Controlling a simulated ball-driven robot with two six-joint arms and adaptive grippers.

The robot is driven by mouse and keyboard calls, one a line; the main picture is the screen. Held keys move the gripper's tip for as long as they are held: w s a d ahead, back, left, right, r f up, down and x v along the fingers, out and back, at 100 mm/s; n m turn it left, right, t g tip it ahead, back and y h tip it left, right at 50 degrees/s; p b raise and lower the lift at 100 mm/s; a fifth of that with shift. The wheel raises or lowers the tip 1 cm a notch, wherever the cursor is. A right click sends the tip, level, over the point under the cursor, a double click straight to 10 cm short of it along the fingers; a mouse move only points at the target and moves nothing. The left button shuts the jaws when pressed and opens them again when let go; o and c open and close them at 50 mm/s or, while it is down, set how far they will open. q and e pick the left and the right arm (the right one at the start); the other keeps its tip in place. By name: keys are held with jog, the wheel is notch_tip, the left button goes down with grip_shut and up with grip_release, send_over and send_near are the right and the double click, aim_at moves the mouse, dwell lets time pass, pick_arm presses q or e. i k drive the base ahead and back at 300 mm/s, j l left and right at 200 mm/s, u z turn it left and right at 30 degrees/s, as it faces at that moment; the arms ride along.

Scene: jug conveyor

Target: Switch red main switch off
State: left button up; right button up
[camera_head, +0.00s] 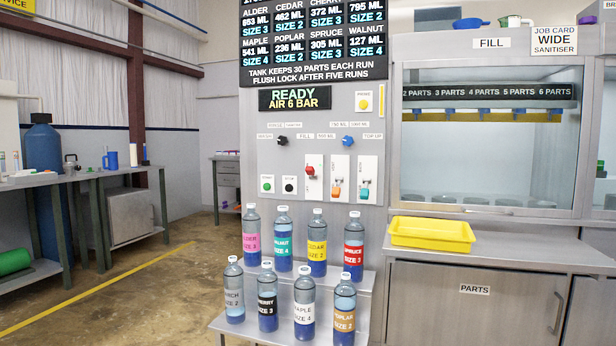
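The red switch (310,171) sits on a pale plate in the lower middle of the grey control panel (270,150). Its red knob is near the middle to upper part of the plate; whether that is on or off I cannot tell. Two more switches stand to its right, one with an orange and red part (337,187) and one with a teal part (364,188). A green button (267,185) and a black button (289,186) are to its left. The display (295,98) above reads "READY AIR 6 BAR". Neither of my grippers is in view.
Several labelled bottles with blue liquid, such as the Spruce bottle (353,246), stand on a stepped shelf (225,326) in front of the panel. A yellow tray (432,233) lies on the right counter. Workbenches (90,175) stand left; the floor between is open.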

aim_at(310, 171)
jog(key=i+j+z, duration=0.1)
jog(key=i+j, duration=0.2)
jog(key=j, duration=0.15)
jog(key=i+j, duration=0.3)
jog(key=i, duration=0.15)
jog(key=i+j, duration=0.25)
jog(key=i, duration=0.2)
jog(key=i+j, duration=0.3)
jog(key=i, duration=0.15)
jog(key=i+j, duration=0.3)
jog(key=i, duration=0.15)
jog(key=i+j, duration=0.3)
jog(key=i, duration=0.2)
jog(key=i+j+u, duration=0.1)
jog(key=i+j, duration=0.15)
jog(key=i, duration=0.2)
